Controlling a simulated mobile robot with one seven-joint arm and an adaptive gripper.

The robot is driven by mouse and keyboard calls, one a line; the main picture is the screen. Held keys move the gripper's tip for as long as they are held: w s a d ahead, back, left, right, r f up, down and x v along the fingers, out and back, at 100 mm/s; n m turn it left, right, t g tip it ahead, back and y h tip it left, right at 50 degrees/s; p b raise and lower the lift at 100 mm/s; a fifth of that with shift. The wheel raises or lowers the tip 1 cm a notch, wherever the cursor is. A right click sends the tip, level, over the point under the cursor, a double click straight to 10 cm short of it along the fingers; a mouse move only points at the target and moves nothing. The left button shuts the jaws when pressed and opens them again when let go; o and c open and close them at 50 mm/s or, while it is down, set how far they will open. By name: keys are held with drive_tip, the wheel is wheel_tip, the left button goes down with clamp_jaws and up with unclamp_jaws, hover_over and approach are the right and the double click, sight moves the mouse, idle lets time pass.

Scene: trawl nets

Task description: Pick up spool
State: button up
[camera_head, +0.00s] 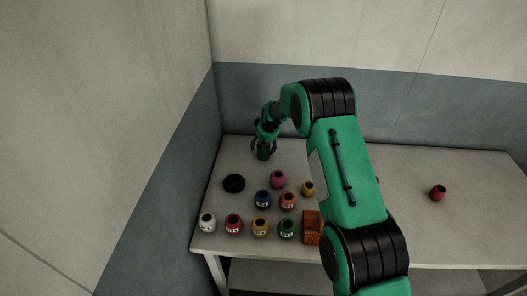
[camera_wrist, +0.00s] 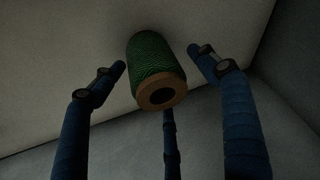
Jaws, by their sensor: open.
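A green spool (camera_head: 263,155) stands at the back left of the table, under my gripper (camera_head: 264,144). In the wrist view, the spool (camera_wrist: 153,62) shows green wound twine and a tan end with a dark hole. My gripper (camera_wrist: 158,58) is open, with blue fingers on the left and right of the spool and a third finger below it in the picture. Gaps show between the left and right fingertips and the spool. In the head view, my fingers partly cover the spool.
Several coloured jar-like items, among them a blue one (camera_head: 263,199), stand at the front left of the table (camera_head: 425,230). A black ring (camera_head: 234,183) and an orange-brown box (camera_head: 311,228) lie near them. A red item (camera_head: 438,193) stands alone at right. Walls close off the left and back.

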idle(0.3)
drive_tip(key=c, duration=1.2)
drive_tip(key=shift+c, duration=0.2)
drive_tip(key=shift+r+p, duration=0.65)
drive_tip(key=shift+r, duration=4.4)
